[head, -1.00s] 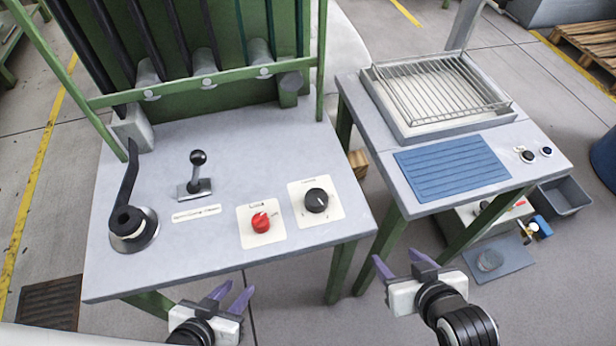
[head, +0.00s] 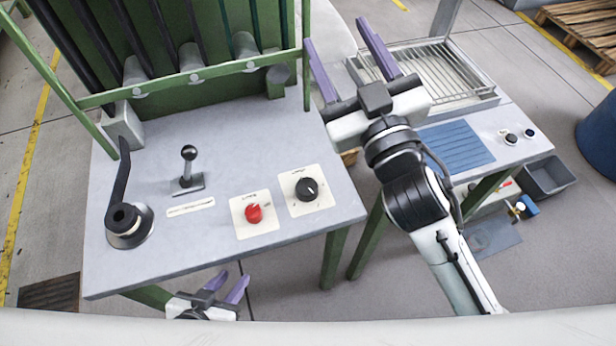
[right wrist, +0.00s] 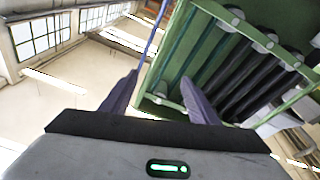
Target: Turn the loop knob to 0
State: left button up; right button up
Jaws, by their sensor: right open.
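Two knobs sit on white plates at the front right of the grey bench: a red knob (head: 253,213) and, right of it, a black knob (head: 307,189). Their labels are too small to read, so I cannot tell which is the loop knob. My right gripper (head: 343,62) is raised high beside the bench's right edge, open and empty, its purple fingers apart. In the right wrist view its fingers (right wrist: 160,97) point toward the green frame. My left gripper (head: 228,285) is low in front of the bench's front edge, its purple fingers apart and empty.
A black lever on a round base (head: 129,226) and a ball-topped lever (head: 189,167) stand on the bench (head: 240,140). A green frame with dark tubes (head: 190,40) rises behind. A second table with a wire rack (head: 450,75) stands right.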

jog(key=s+a+r+n+g+y, duration=0.3)
jog(key=a+r+n+y, duration=0.2)
jog(key=a+n+y, duration=0.2)
jog(key=s+a+r+n+g+y, duration=0.2)
jog(key=s+a+r+n+y, duration=0.2)
jog(key=a+r+n+y, duration=0.25)
jog(key=s+a+n+g+y, duration=0.3)
jog(key=s+a+n+g, duration=0.25)
jog(key=n+g, duration=0.35)
jog(key=s+a+f+n+g+h, duration=0.2)
jog(key=s+a+f+n+g, duration=0.2)
jog(key=g, duration=0.3)
jog(key=n+t+h, duration=0.2)
jog(key=n+h, duration=0.1)
jog(key=h, duration=1.7)
send_near(307, 185)
jog(key=f, duration=0.2)
jog(key=f+p, duration=0.1)
jog(key=f, duration=0.4)
jog(key=shift+a, duration=0.35)
jog(key=shift+f, duration=0.75)
